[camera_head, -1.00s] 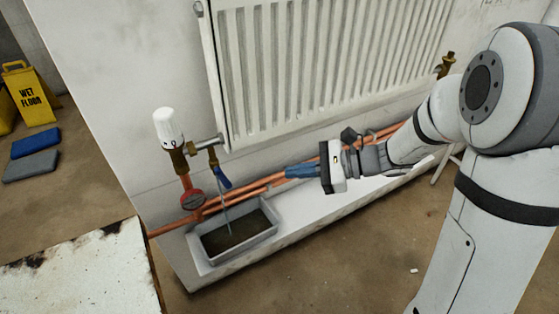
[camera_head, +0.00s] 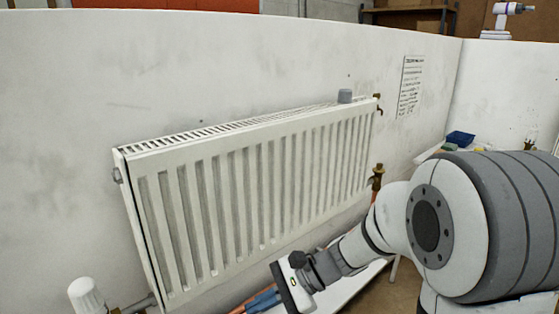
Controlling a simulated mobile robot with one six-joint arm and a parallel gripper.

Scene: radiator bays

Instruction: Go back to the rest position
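My gripper (camera_head: 255,302) is at the bottom middle of the head view, low in front of the radiator (camera_head: 250,195). Its blue fingers point down and left, and their tips run to the picture's bottom edge, so I cannot tell whether they are open or shut. The white radiator hangs on the pale wall (camera_head: 250,70). The white valve head (camera_head: 86,296) shows at the bottom left, apart from my gripper.
A small grey cylinder (camera_head: 345,96) stands on the radiator's top edge at the right. Brass fittings (camera_head: 377,178) are at the radiator's right end. A paper sheet (camera_head: 410,85) is on the wall. A blue tray (camera_head: 460,138) lies at the far right.

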